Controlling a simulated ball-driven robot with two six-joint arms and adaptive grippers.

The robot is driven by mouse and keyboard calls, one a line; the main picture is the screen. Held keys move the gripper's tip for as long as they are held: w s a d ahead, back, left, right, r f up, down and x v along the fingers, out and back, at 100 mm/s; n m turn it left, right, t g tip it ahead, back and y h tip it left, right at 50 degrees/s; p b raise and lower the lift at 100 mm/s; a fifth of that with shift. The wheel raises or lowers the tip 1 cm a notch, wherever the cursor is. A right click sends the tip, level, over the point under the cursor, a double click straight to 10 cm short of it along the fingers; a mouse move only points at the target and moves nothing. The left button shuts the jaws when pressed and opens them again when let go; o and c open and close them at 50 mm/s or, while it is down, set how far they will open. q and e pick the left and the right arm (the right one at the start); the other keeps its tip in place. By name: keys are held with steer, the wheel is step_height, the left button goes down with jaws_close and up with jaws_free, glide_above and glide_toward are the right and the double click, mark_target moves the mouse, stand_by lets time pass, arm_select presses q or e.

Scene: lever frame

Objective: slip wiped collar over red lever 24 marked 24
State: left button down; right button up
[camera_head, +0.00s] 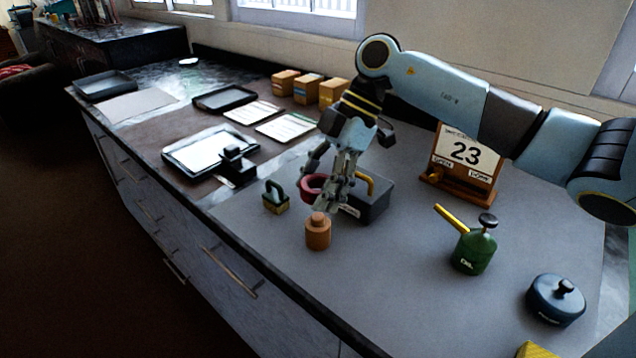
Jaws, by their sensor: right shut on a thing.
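My right gripper (333,200) reaches down from the upper right over the grey worktop. It is shut on a dark red ring-shaped collar (309,187), which shows at the left side of its fingers. The fingers cover part of the collar. Whether the collar touches anything below is hard to tell. I see no red lever and no number 24 in this view. My left gripper is not in view.
A dark box (376,206) with a yellow handle stands right behind the gripper. The front-centre worktop is clear.

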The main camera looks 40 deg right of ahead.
mark_target(315, 217)
steer(key=shift+f+b, duration=1.65)
steer(key=shift+f, duration=1.25)
steer(key=o, duration=1.2)
steer(key=shift+c, duration=0.2)
steer(key=shift+o, duration=0.5)
steer(key=shift+p+v, duration=1.05)
steer(key=shift+v, duration=0.1)
steer(key=p+v, duration=0.5)
steer(key=v, duration=0.1)
steer(key=shift+d+r+p, duration=0.2)
steer(key=shift+r+p, duration=0.05)
steer(key=shift+p, duration=0.15)
